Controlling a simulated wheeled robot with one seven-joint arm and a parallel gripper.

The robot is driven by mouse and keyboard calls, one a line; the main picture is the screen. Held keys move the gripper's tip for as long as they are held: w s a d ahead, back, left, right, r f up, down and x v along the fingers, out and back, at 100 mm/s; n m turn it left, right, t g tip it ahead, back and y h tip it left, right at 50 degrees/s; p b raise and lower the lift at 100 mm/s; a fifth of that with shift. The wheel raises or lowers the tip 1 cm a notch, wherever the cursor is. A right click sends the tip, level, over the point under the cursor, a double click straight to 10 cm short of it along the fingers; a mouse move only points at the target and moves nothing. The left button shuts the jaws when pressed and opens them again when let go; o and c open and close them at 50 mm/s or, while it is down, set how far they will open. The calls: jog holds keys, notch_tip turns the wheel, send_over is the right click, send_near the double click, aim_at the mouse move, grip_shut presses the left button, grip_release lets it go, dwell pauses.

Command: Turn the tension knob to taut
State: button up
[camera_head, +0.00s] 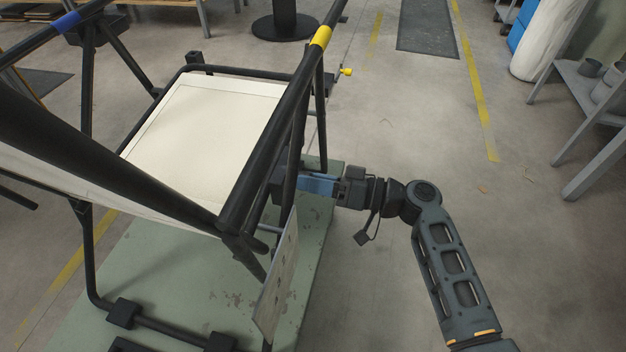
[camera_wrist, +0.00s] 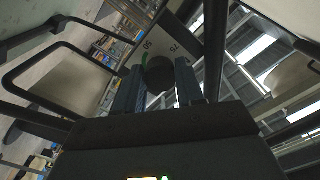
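The dark round tension knob (camera_wrist: 159,76) shows in the wrist view on a grey dial plate (camera_wrist: 171,42) marked 50 and 75, with a green mark to its left. My gripper (camera_wrist: 160,68) has one finger on each side of the knob, and the knob fills the narrow gap, so it looks shut on it. The knob's pointer cannot be made out. In the head view my gripper reaches in from the right to the lounger's near right side, its fingertips and the knob hidden behind the black frame tube (camera_head: 270,145).
The lounger's cream seat (camera_head: 200,125) hangs in black tubes over a worn green platform (camera_head: 165,265). A perforated grey plate (camera_head: 276,280) stands below my gripper. A yellow-tipped part (camera_head: 346,72) sticks out behind. Open floor (camera_head: 400,130) lies right; a grey bench (camera_head: 590,95) stands farther right.

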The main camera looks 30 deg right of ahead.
jog(key=c, duration=0.6)
jog(key=shift+o, duration=0.2)
jog(key=shift+m, duration=0.3)
jog(key=shift+m+p, duration=4.95)
jog(key=shift+m, duration=3.35)
jog(key=o, duration=1)
